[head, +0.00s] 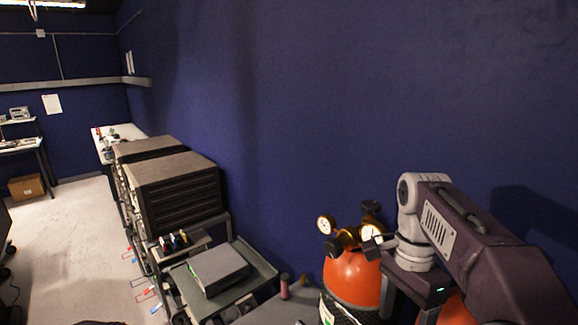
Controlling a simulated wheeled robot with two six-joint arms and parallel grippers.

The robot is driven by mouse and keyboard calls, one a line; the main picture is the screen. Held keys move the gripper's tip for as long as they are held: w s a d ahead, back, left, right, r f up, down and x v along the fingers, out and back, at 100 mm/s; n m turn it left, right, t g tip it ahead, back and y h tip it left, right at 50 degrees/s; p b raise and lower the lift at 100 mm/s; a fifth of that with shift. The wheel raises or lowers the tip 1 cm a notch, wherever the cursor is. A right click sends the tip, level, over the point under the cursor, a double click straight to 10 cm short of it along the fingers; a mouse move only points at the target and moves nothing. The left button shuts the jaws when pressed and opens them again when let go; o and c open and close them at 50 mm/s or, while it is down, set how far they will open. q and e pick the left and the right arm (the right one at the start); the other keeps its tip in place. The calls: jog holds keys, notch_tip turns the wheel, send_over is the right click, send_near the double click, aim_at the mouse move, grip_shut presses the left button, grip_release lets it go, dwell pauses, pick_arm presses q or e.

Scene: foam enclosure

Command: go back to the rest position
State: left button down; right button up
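My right arm comes in from the right edge of the head view, with a dark upper link and a pale grey wrist joint. My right gripper (415,290) hangs from that wrist as a dark block with a small green light, in front of an orange gas cylinder (353,278). Its lower part runs out of the bottom of the view, so I cannot tell whether its fingers are apart. My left gripper is not in view.
Pressure gauges (371,234) stand on top of the cylinder, very close to my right wrist. A cart (255,262) carries a flat grey box (219,269). Large dark cabinets (178,190) line the blue wall. Pale floor (70,240) lies open at left.

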jog(key=s+a+f+n+t+b, duration=0.1)
jog(key=s+f+n+b, duration=0.1)
jog(key=f, duration=0.9)
jog(key=s+f+n+t+b, duration=0.1)
jog(key=s+f+n+b, duration=0.1)
jog(key=f+n+b, duration=0.2)
jog(key=s+a+f+n+t+b, duration=0.1)
jog(key=s+f+n+b, duration=0.2)
jog(key=f+n, duration=0.5)
notch_tip(320, 180, down, 11)
jog(key=shift+a+r+b, duration=0.15)
jog(key=shift+a+b, duration=0.15)
jog(key=shift+w, duration=0.15)
